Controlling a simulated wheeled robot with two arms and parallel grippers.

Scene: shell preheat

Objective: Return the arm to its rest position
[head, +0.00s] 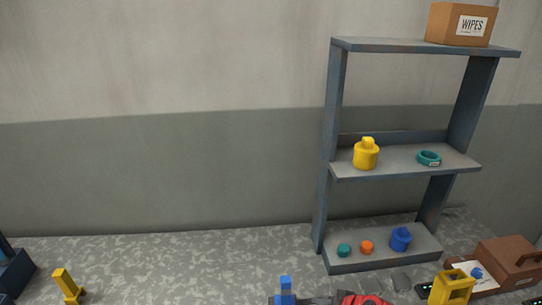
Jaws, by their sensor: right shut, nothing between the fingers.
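My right gripper (453,280) shows as yellow fingers at the bottom right of the head view. It is shut and empty, in front of a brown case (508,260). My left gripper (66,284) seems to be the narrow yellow shape at the bottom left; its jaws cannot be made out. Most of both arms is below the picture.
A grey shelf unit (405,163) holds a WIPES box (453,25), a yellow pot (366,155), a teal ring (429,158), a blue pot (401,239) and small teal and orange pieces. A blue block (285,289) and a red part (362,299) show at the bottom edge.

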